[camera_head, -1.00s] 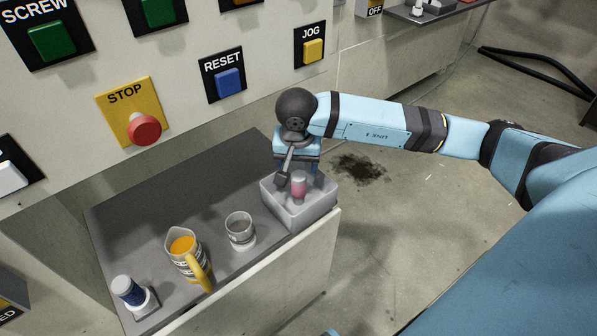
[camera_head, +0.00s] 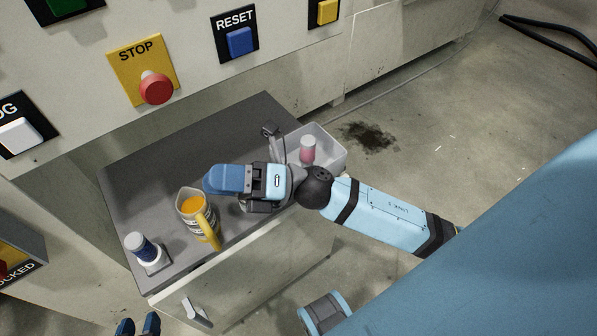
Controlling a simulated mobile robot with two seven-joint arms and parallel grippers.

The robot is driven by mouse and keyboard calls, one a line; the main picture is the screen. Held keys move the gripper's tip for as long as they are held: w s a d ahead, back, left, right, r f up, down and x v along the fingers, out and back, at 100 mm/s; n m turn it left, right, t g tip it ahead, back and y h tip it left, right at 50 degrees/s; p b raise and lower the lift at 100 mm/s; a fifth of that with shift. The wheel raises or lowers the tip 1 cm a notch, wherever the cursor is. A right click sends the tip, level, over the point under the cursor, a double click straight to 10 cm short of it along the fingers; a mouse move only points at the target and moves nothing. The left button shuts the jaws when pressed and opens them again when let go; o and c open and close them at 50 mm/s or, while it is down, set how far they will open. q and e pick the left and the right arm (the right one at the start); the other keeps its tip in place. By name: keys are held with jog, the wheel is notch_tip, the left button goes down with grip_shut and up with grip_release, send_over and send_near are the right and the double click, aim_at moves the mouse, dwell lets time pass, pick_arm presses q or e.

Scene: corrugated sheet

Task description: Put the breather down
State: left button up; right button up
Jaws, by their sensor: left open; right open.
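I cannot tell for sure which small part is the breather. A pink cylinder with a pale top (camera_head: 308,150) stands upright in the grey bin (camera_head: 336,158) at the bench's right end. A blue-and-white cylinder (camera_head: 143,248) stands on a small square base at the bench's front left. My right gripper (camera_head: 222,180) is open, with no part visible in it. It is left of the bin and above the bench, beside the orange-filled jug. My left gripper (camera_head: 138,325) shows only its two separated fingertips at the bottom edge; it is open, in front of the bench.
The yellow-handled jug (camera_head: 199,214) stands on the grey bench top (camera_head: 150,185), close to my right gripper. The small grey cup is hidden behind that gripper. The back of the bench is clear. A panel with STOP (camera_head: 155,88) and RESET (camera_head: 239,42) buttons rises behind.

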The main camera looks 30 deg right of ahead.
jog(key=w+d+f+m+t+h, duration=0.1)
jog(key=d+f+m+t+h, duration=0.3)
jog(key=m, duration=0.6)
jog(key=w+d+f+m+t+h, duration=0.1)
jog(key=d+f+m+t+h, duration=0.15)
jog(key=m+t+h, duration=0.55)
jog(key=s+d+f+m+g+h, duration=0.1)
jog(key=s+f+m+g+h, duration=0.1)
jog(key=s+f+m+g, duration=0.2)
jog(key=s+d+f+m+g+h, duration=0.2)
jog(key=s+f+m+g, duration=0.2)
jog(key=f+m, duration=0.6)
jog(key=m, duration=0.2)
jog(key=shift+s+d+f+m+g+h, duration=0.3)
jog(key=shift+f+h, duration=0.05)
jog(key=shift+h, duration=0.05)
